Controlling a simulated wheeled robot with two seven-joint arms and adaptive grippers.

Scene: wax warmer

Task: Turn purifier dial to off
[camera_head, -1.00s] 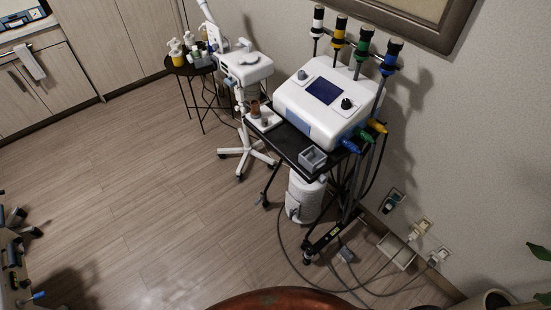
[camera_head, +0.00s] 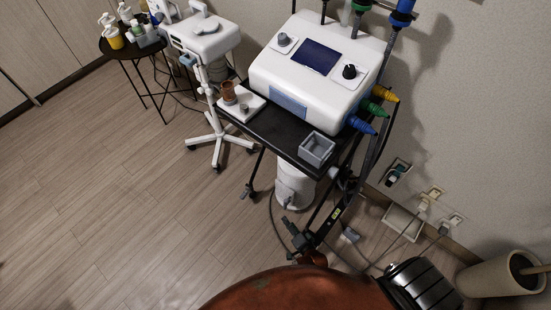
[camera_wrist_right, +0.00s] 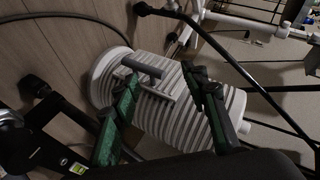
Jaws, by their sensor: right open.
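A white ribbed cylinder stands on the floor under the black cart; I take it for the purifier (camera_head: 291,186). In the right wrist view the purifier (camera_wrist_right: 170,112) fills the middle, and a grey bar-shaped dial (camera_wrist_right: 141,66) sits on its pale side plate. My right gripper (camera_head: 292,226) is low beside the cart's legs, just in front of the purifier. In the wrist view the right gripper's (camera_wrist_right: 163,76) greenish fingers are apart, with the dial near the left fingertip. Contact cannot be told. My left gripper is not in view.
The black cart (camera_head: 265,128) carries a white machine (camera_head: 318,75) with two knobs and a small grey box (camera_head: 316,148). Its thin legs and cables crowd the purifier. Wall outlets (camera_head: 430,199) are to the right. The wooden floor (camera_head: 110,215) at left is free.

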